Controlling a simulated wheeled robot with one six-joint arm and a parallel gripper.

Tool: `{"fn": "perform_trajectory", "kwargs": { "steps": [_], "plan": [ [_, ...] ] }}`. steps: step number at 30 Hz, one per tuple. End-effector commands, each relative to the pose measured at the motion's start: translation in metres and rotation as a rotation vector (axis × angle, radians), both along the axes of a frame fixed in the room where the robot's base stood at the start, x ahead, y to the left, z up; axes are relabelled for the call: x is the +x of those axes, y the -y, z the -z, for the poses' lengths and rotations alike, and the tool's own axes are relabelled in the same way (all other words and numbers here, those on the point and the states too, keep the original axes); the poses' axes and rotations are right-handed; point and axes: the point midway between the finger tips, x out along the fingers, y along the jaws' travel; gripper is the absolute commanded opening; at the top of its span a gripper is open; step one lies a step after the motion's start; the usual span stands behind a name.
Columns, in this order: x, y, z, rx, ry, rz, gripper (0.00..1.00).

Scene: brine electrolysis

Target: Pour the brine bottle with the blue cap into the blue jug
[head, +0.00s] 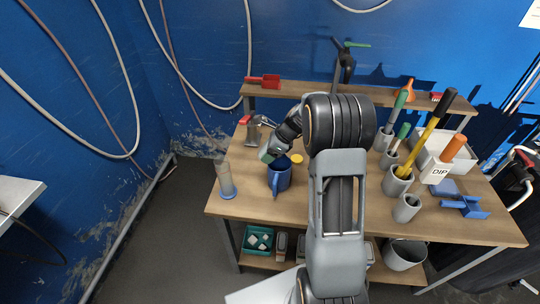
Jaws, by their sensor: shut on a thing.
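The blue jug (279,176) stands upright on the wooden table, left of my arm, its handle toward the front. My gripper (270,151) is just above and behind the jug's left rim, shut on a small pale thing. That thing is mostly hidden by my gripper; I cannot make out a blue cap or any liquid, so I cannot tell for sure that it is the brine bottle. A clear upright cylinder with a blue base (227,180) stands at the table's left edge, apart from the jug.
A grey metal object (253,132) stands behind. Grey cups (398,184) with tools, a white bin (440,152) and a blue clamp-like piece (466,206) fill the right side. A raised shelf (300,91) runs along the back.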

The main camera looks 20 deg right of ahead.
Motion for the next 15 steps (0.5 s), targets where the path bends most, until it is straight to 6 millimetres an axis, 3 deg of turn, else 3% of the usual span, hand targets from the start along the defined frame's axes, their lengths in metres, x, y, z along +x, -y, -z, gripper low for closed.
{"fn": "perform_trajectory", "kwargs": {
  "steps": [15],
  "plan": [
    [0.0024, -0.0032, 0.0068, 0.161, 0.092, 0.002, 0.33]
  ]
}}
